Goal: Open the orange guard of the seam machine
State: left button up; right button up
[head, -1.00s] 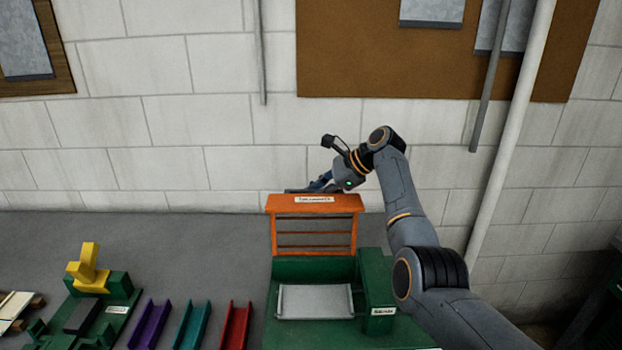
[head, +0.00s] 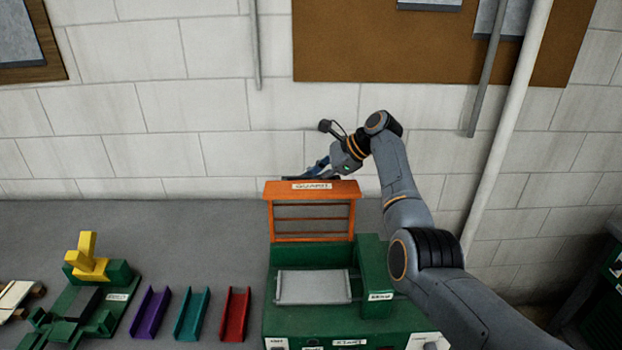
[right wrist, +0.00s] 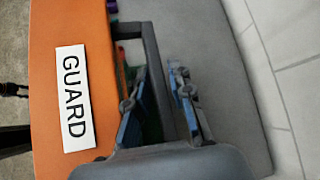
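The orange guard (head: 312,238) stands upright at the back of the green seam machine (head: 375,262), with its slatted front facing me. The grey plate (head: 312,287) of the machine lies uncovered in front of it. My right gripper (head: 318,170) is behind the guard's top edge. In the right wrist view the guard's labelled top (right wrist: 45,60) is on the left, and a dark grey handle bar (right wrist: 158,70) runs between the two fingers of my right gripper (right wrist: 160,95). The fingers look apart, with narrow gaps beside the bar. My left gripper is not in view.
Purple (head: 150,313), teal (head: 191,314) and red (head: 235,314) channels lie left of the machine. A green fixture with a yellow block (head: 88,262) stands further left. The block wall (head: 190,105) is close behind the guard.

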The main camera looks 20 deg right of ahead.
jog(key=v, duration=1.2)
